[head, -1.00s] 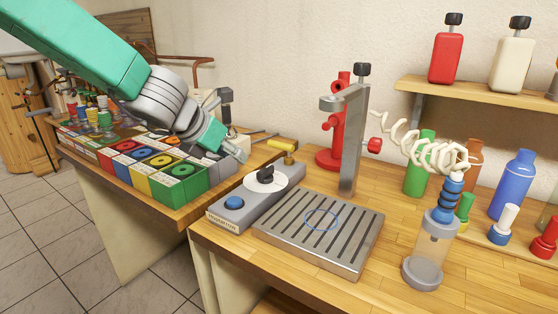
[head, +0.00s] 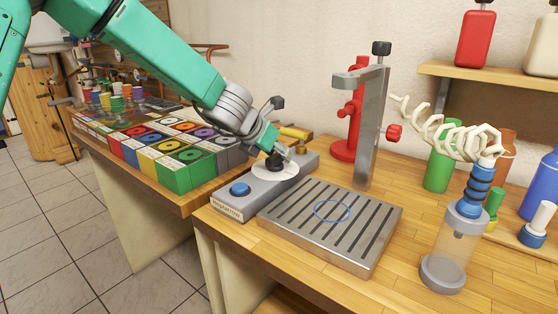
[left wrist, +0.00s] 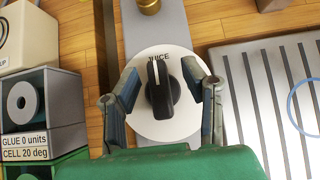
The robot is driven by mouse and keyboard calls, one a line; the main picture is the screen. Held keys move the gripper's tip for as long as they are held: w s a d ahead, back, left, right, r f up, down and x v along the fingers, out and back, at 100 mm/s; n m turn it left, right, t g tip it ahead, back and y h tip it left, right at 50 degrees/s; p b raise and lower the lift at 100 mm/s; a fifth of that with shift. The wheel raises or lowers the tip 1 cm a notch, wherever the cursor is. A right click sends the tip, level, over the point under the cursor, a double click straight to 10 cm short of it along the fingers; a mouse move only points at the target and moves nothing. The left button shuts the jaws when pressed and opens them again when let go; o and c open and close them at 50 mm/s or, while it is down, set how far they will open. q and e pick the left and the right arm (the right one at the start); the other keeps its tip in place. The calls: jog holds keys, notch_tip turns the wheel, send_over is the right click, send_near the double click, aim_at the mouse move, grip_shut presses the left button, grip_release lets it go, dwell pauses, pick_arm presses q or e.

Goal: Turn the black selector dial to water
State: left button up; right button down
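The black selector dial (left wrist: 161,90) sits on a round white plate (left wrist: 186,128) on the grey control box (head: 240,204). In the left wrist view its white pointer line points up at the word JUICE; no other label on the plate is visible. My left gripper (left wrist: 163,84) is open, with one finger on each side of the dial and a gap visible to each. In the head view my left gripper (head: 279,155) is over the dial (head: 274,163) and partly hides it. My right gripper is not in view.
A blue button (head: 239,189) is at the box's near end and a brass fitting (head: 294,133) behind it. A slotted metal tray (head: 335,222) and a metal post (head: 371,130) stand to the right. Boxes of coloured spools (head: 180,172) are to the left.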

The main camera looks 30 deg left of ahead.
pick_arm(q)
jog(key=shift+w+f, duration=0.25)
jog(key=shift+f, duration=0.05)
jog(key=shift+w+f, duration=0.2)
jog(key=shift+w, duration=0.05)
jog(key=shift+a, duration=0.35)
grip_shut()
jog(key=shift+d, duration=0.25)
